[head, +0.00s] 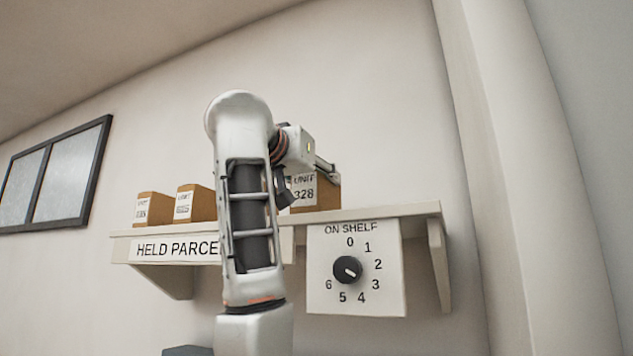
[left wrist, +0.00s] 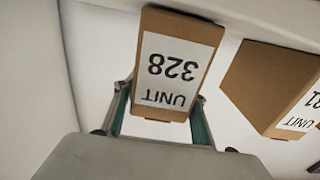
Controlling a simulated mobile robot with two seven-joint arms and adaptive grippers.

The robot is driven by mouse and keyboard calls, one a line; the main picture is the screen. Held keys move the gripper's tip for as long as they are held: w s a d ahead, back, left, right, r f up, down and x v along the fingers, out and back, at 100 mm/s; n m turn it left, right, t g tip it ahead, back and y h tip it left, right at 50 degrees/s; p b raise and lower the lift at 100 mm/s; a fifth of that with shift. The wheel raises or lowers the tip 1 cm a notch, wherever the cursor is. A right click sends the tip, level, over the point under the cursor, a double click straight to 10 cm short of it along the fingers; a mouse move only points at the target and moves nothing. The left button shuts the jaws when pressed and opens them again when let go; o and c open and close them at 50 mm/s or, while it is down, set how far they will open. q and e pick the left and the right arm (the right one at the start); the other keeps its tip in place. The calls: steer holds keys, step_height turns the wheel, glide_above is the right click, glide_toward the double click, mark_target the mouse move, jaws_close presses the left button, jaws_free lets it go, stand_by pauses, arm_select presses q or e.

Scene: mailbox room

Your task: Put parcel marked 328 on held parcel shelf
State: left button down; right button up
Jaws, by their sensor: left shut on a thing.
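The brown parcel marked UNIT 328 (head: 304,193) is at the right part of the held parcel shelf (head: 415,210), at the level of the shelf top. I cannot tell whether its underside touches the board. My left gripper (head: 311,180) is shut on this parcel, with one finger on each side of it. In the left wrist view the parcel (left wrist: 178,70) appears upside down, its white label facing the camera, between the gripper fingers (left wrist: 160,108). My left arm hides the middle of the shelf in the head view. My right gripper is not in view.
Two brown parcels, one at the far left (head: 153,209) and one beside it (head: 196,203), stand on the shelf. A neighbouring parcel (left wrist: 270,85) shows in the left wrist view. A numbered ON SHELF dial plate (head: 375,290) hangs below. Bare shelf lies right of parcel 328.

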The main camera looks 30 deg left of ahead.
arm_select(q)
steer(key=shift+s, duration=0.2)
steer(key=c, duration=1.2)
jaws_free()
steer(key=shift+w+f, duration=0.1)
steer(key=shift+f, duration=0.05)
steer(key=shift+r, duration=0.2)
steer(key=s+b, duration=0.3)
steer(key=s, duration=0.9)
steer(key=shift+d, duration=0.35)
